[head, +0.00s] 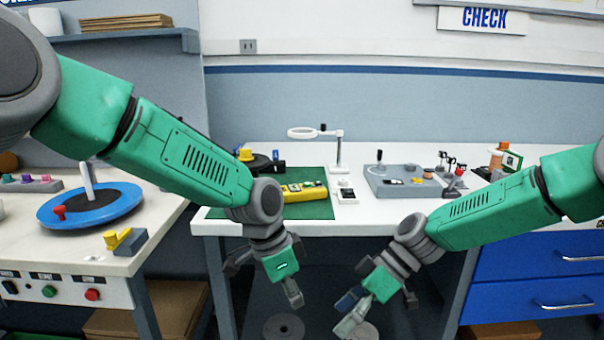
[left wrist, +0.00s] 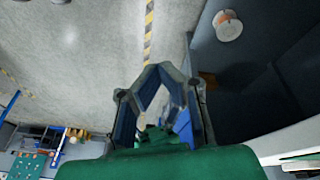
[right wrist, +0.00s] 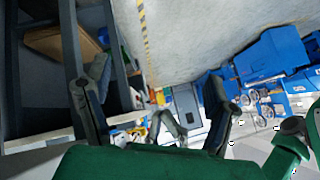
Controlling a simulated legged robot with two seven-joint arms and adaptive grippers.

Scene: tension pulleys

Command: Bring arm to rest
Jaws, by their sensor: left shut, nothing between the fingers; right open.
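Both of my arms are green with grey joints and reach in over the front of the workbench. My left gripper (head: 294,296) hangs in front of the bench edge, pointing down. In the left wrist view its fingers (left wrist: 160,68) come together at the tips with nothing between them, above the floor. My right gripper (head: 372,318) hangs lower and to the right, tilted down to the left. In the right wrist view its fingers (right wrist: 160,75) are spread apart and empty. Neither gripper touches anything on the bench.
The white workbench (head: 380,225) carries a green mat (head: 315,210), a yellow part (head: 305,190), a magnifier stand (head: 338,155) and a grey fixture board (head: 405,183). A left table has a blue disc (head: 90,207). Blue drawers (head: 540,265) stand right. A spool (left wrist: 228,25) lies below.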

